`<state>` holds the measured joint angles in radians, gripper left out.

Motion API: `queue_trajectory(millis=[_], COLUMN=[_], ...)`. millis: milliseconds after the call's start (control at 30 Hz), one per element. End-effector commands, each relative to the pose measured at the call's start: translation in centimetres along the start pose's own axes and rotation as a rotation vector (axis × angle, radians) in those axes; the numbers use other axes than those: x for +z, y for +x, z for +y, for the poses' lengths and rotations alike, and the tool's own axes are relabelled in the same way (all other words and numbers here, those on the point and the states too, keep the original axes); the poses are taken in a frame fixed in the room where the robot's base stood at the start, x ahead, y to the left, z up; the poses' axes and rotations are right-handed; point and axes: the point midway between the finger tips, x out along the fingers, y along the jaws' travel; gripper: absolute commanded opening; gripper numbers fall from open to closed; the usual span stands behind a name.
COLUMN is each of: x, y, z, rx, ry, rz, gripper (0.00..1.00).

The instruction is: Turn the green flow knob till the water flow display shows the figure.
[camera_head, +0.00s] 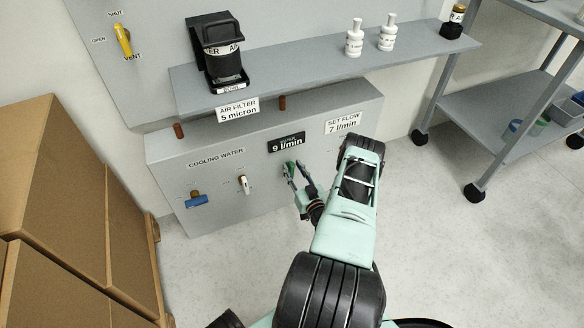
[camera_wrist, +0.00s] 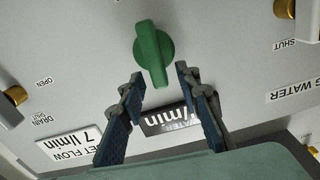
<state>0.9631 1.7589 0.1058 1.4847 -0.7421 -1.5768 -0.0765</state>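The green flow knob (camera_wrist: 153,52) sits on the grey panel, its long grip pointing toward my gripper in the wrist view. In the head view the knob (camera_head: 289,169) is partly hidden by my fingers. My gripper (camera_wrist: 160,76) is open, with one finger on each side of the knob's lower end; I see gaps and no clear contact. It also shows in the head view (camera_head: 301,176). The black water flow display (camera_head: 286,142) reads 9 l/min. The SET FLOW label (camera_head: 343,123) reads 7 l/min. The display (camera_wrist: 170,118) is upside down and partly covered in the wrist view.
A blue-handled valve (camera_head: 196,200) and a white-handled valve (camera_head: 243,184) are left of the knob. A shelf (camera_head: 300,72) with an air filter (camera_head: 222,55) and white bottles (camera_head: 355,38) juts out above. Cardboard boxes (camera_head: 75,200) stand at left, a cart (camera_head: 500,110) at right.

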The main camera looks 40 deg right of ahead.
Motion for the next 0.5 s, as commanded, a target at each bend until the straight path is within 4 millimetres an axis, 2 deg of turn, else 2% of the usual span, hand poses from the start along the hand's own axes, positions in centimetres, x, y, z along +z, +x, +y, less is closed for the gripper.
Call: queue_trajectory(millis=[100,367,500], x=[0.00,0.00,0.00], y=[0.00,0.01,0.02], z=[0.00,0.00,0.00], rx=[0.000,0.000,0.000], ry=[0.000,0.000,0.000], rz=[0.000,0.000,0.000], gripper=[0.28,0.00,0.00])
